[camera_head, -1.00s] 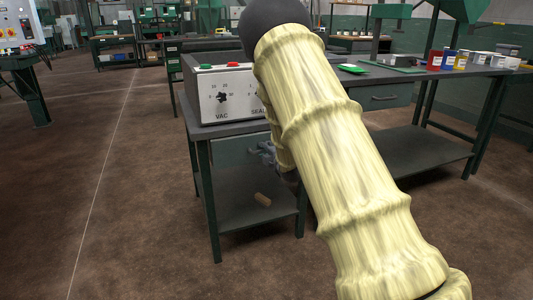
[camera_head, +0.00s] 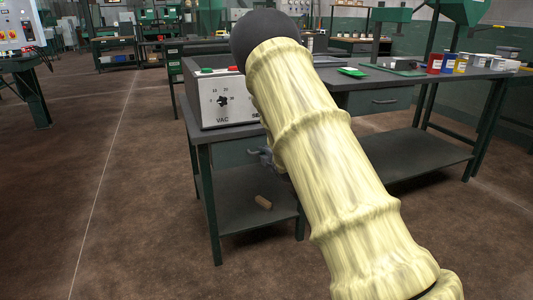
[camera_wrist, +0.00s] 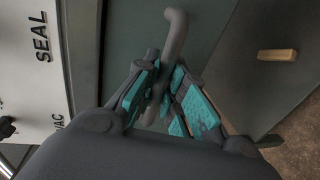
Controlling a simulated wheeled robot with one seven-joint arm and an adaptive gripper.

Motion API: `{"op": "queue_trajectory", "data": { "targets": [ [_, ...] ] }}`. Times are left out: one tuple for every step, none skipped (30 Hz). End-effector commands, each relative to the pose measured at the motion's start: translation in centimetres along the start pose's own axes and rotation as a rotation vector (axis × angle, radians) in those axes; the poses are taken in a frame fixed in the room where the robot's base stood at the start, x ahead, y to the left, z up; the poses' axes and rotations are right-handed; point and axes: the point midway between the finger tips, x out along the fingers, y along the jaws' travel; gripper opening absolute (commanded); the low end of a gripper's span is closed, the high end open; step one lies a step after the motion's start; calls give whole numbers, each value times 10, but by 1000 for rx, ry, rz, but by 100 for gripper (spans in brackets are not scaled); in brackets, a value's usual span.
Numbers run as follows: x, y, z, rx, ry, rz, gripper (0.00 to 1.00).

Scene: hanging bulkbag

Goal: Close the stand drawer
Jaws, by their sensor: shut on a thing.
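The stand (camera_head: 203,150) is a dark green metal frame with a grey control box (camera_head: 225,97) on top. Its drawer front (camera_head: 232,152) is green and sits under the top, partly hidden by my arm in the head view. In the wrist view the drawer front (camera_wrist: 133,35) fills the middle, with a bent grey handle (camera_wrist: 175,33) on it. My gripper (camera_wrist: 163,95) has its teal-padded fingers around the handle, shut on it. The gripper also shows small beside the drawer in the head view (camera_head: 266,158).
A small tan block (camera_head: 263,202) lies on the stand's lower shelf (camera_head: 236,190). A long workbench (camera_head: 420,76) with its own drawer (camera_head: 378,100), a green tray and several coloured containers stands to the right. The floor to the left is clear.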

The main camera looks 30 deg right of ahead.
Motion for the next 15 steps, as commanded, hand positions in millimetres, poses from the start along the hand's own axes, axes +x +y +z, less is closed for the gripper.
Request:
{"op": "queue_trajectory", "data": {
  "targets": [
    [3,1,0,-2,0,-1,0],
    [4,1,0,-1,0,0,0],
    [4,1,0,-1,0,0,0],
    [4,1,0,-1,0,1,0],
    [4,1,0,0,0,1,0],
    [4,1,-1,0,1,2,0],
    [5,2,-1,-1,1,2,0],
    [5,2,-1,-1,1,3,0],
    [5,2,-1,-1,1,3,0],
    [5,2,-1,-1,1,3,17],
    [5,2,-1,-1,1,3,22],
    [5,2,-1,-1,2,3,30],
    [5,2,-1,-1,2,3,33],
    [5,2,-1,-1,2,3,33],
    [5,2,-1,-1,2,3,33]
  ]
}}
